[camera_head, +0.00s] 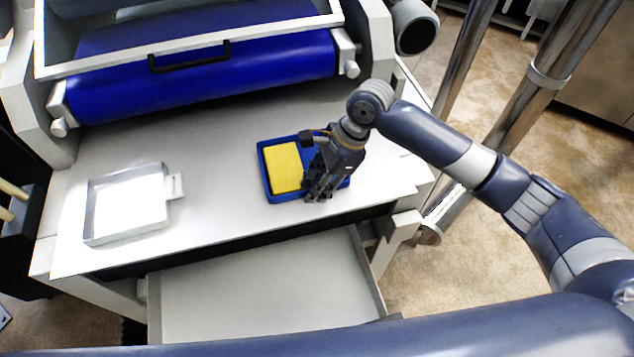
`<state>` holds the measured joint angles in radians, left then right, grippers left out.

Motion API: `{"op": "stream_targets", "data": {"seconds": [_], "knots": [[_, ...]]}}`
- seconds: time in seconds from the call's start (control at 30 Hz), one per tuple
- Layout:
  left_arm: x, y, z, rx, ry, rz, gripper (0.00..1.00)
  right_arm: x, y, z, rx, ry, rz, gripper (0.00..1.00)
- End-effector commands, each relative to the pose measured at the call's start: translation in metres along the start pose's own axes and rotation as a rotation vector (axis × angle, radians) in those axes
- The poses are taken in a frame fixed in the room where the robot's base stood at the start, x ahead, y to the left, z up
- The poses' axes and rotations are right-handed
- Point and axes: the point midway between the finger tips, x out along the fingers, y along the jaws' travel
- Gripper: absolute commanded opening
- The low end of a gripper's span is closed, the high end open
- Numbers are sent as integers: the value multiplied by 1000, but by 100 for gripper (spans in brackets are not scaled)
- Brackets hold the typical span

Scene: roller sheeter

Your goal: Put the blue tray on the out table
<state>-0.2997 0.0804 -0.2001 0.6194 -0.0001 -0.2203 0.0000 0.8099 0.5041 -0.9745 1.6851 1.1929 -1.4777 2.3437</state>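The blue tray (285,197) lies flat on the pale table (225,215) in front of the roller machine, right of the middle. A yellow slab (283,167) lies in its left part. My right gripper (314,185) is over the right part of the tray and hides much of it. Its dark fingers point down close to the tray; I cannot tell whether they touch or grip it. My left gripper is not in view. No label shows which surface is the out table.
A blue roller (200,75) with a black handle (190,60) stands behind the table. A white tray (127,205) lies to the left. A lower shelf (260,295) juts out in front. Metal posts (550,80) stand at the right. The table between the two trays is clear.

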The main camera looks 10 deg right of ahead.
Motion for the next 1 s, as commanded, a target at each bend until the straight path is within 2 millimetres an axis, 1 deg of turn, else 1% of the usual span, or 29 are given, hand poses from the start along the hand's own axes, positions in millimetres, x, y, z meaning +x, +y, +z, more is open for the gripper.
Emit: {"op": "stream_targets", "data": {"seconds": [0.23, 0.33, 0.47, 0.7, 0.8, 0.9, 1.0], "knots": [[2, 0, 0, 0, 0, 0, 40, -1, 0, 0, -1, 0, -1, 25], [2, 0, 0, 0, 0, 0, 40, -11, -1, 1, 0, -1, -3, 25], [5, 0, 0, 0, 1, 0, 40, -34, -1, 0, 0, 0, -4, 25], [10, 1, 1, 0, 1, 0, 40, -86, -1, 0, 0, 0, -5, 25], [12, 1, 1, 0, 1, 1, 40, -103, -1, 0, 1, 0, -4, 25], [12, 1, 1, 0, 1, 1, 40, -114, -1, 1, 0, -1, -1, 25], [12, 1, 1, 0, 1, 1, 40, -120, -1, 1, 0, 0, -1, 25]]}}
